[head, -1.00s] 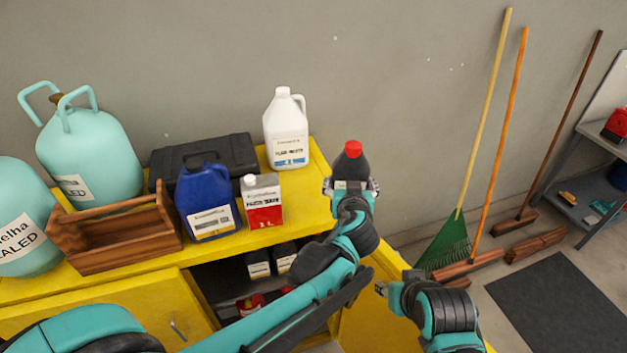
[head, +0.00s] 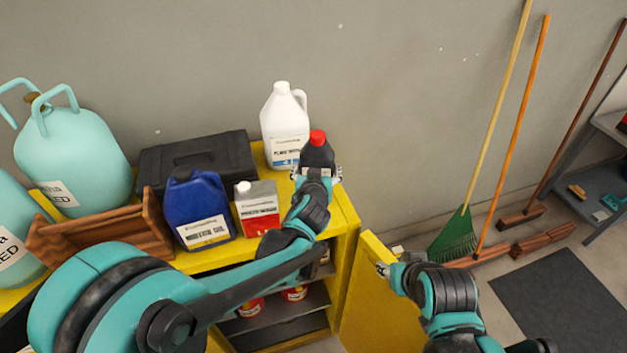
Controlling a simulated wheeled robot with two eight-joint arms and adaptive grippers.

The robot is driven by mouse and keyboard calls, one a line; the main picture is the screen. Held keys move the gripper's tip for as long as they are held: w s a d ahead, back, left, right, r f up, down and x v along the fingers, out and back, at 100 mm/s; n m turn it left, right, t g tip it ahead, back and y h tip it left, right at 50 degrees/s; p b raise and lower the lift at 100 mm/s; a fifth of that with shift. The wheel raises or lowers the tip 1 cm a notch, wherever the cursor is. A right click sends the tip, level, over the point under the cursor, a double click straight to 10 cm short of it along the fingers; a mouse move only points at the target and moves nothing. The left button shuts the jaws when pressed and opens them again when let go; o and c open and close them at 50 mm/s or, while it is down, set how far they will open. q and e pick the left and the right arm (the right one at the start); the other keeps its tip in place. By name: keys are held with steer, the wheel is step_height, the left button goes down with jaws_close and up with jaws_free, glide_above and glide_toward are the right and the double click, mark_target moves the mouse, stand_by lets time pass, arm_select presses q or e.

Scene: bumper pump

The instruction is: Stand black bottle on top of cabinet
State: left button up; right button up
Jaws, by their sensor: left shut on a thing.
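The black bottle (head: 317,153) with a red cap is in my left gripper (head: 317,174), whose jaws are shut around it. It looks upright, over the right part of the yellow cabinet (head: 341,205) top, in front of the white jug. The gripper hides its lower part, so I cannot tell whether it touches the top. My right gripper (head: 388,268) is at the upper edge of the open yellow cabinet door (head: 368,300). Its fingers are too small to judge.
On the cabinet top are a white jug (head: 285,128), a red and white can (head: 258,208), a blue jug (head: 197,205), a black case (head: 197,160), a wooden carrier (head: 105,235) and teal tanks (head: 75,150). Brooms (head: 452,238) lean at right.

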arm_select(q)
steer(key=shift+w+a+f, duration=0.1)
steer(key=shift+a+f, duration=0.15)
steer(key=shift+a, duration=0.25)
step_height(320, 180, down, 4)
steer(key=shift+f, duration=0.1)
steer(key=o, duration=1.6)
steer(key=shift+b, duration=0.3)
steer(key=shift+c, duration=0.2)
